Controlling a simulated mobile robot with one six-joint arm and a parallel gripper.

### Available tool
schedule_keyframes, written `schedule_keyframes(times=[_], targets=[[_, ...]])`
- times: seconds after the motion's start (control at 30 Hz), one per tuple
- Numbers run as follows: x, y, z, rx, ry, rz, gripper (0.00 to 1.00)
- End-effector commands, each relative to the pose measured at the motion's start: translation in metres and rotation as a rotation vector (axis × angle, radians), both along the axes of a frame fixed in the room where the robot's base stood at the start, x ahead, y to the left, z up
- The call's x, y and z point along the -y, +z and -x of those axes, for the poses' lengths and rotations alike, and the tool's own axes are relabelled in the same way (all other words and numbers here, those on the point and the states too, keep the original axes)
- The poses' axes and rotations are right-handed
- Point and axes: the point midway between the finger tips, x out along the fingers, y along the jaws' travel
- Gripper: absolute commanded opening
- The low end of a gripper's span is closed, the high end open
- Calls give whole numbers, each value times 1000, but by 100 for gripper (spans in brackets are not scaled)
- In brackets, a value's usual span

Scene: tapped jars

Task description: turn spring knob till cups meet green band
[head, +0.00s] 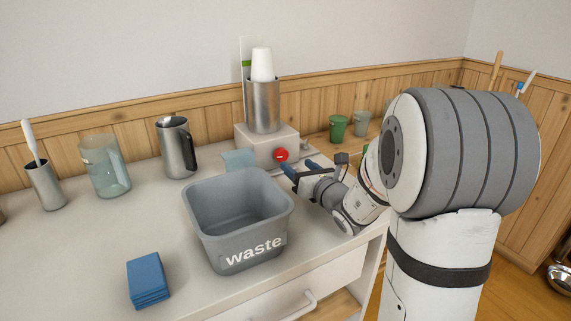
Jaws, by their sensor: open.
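A stack of white cups (262,65) stands upright in a metal tube (263,108) on a pale box-shaped base (250,143). A white upright strip (246,85) behind it carries a green band (246,63). In this view the top of the cups shows higher than the band. A red knob (281,155) with a light mark sits on the front of the base. My gripper (300,165) is open, its blue fingers just right of and below the knob. Whether a finger touches the knob I cannot tell.
A grey waste bin (240,236) stands in front of the dispenser, close left of my gripper. A steel jug (176,148), a glass jar (104,165) and folded blue cloths (148,278) are on the counter (90,245). Green (338,128) and grey (362,123) cups stand behind my arm.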

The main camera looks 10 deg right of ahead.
Motion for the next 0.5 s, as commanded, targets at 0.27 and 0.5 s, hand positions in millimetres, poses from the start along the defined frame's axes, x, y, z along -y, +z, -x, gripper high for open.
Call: schedule_keyframes(times=[0.27, 0.5], targets=[[-5, -9, -16, 0, -1, 0, 59], [-16, -9, -53, 0, -3, 0, 59]])
